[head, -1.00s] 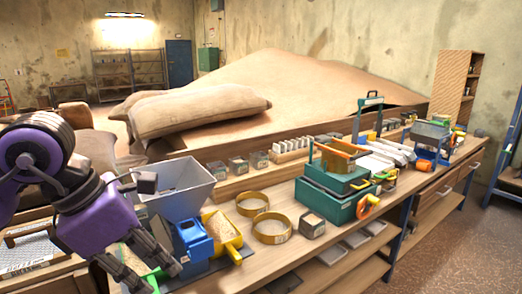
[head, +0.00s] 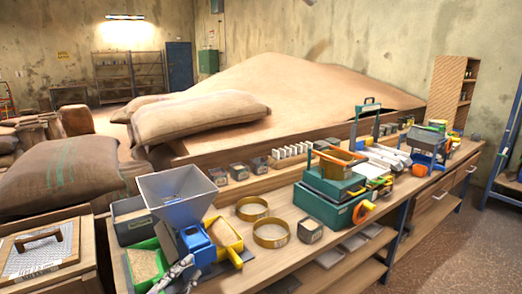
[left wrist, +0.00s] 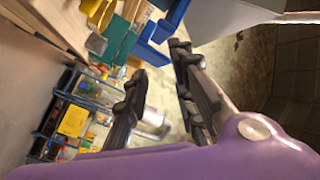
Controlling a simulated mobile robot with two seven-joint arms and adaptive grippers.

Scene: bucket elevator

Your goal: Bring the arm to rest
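My left gripper (head: 176,274) shows only by its grey fingers at the bottom edge of the head view, in front of the workbench's near end. In the left wrist view its two dark fingers (left wrist: 160,65) stand apart with nothing between them, so it is open and empty. The rest of my left arm is out of the head view, apart from its purple housing in the left wrist view. My right gripper is in neither view.
Close by the gripper stand a grey hopper (head: 178,197), a blue box (head: 196,243), a green bin (head: 143,268) and a yellow scoop (head: 228,240) on the bench (head: 275,262). A lidded wooden box (head: 45,255) stands at left. Brass rings (head: 271,234) lie further right.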

